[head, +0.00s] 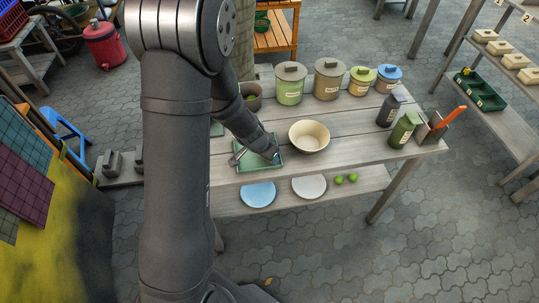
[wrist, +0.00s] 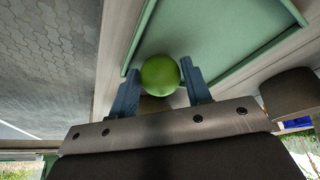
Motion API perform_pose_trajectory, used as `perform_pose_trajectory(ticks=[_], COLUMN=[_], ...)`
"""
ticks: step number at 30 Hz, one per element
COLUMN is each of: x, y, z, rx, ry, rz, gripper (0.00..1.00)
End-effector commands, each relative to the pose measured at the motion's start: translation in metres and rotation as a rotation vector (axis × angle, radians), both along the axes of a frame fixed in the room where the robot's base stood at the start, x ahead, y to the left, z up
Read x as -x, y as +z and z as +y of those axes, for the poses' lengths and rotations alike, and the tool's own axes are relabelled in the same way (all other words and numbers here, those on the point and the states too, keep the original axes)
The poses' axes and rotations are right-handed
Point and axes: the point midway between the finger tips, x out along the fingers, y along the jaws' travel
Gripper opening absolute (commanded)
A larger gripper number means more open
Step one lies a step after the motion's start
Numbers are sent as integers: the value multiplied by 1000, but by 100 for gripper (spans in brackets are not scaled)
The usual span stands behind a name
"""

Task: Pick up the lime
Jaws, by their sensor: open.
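A green lime (wrist: 160,75) shows in the wrist view between the two blue fingers of my gripper (wrist: 159,70). The fingers stand open on either side of it; whether either one touches it is unclear. The lime appears at the near edge of a green tray (wrist: 262,47). In the head view my gripper (head: 272,157) is low over the green tray (head: 247,165) on the table, and the lime there is hidden by my arm. Two more limes, one (head: 339,180) and another (head: 353,177), lie on the lower shelf.
A cream bowl (head: 309,137) stands just right of the tray. Lidded pots, including a green one (head: 290,86), line the back. Dark and green bottles (head: 404,130) stand at the right. A blue plate (head: 258,194) and a white plate (head: 309,187) lie on the lower shelf.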

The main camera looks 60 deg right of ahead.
Motion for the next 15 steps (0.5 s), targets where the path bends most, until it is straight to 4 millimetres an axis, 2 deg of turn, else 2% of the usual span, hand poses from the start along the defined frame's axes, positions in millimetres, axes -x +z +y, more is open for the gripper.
perform_pose_trajectory(ticks=[5,9,10,15], x=[0,0,0,0], y=[0,0,0,0], z=[0,0,0,0], rx=[0,0,0,0], ry=[0,0,0,0], rz=[0,0,0,0], gripper=[44,19,16,16])
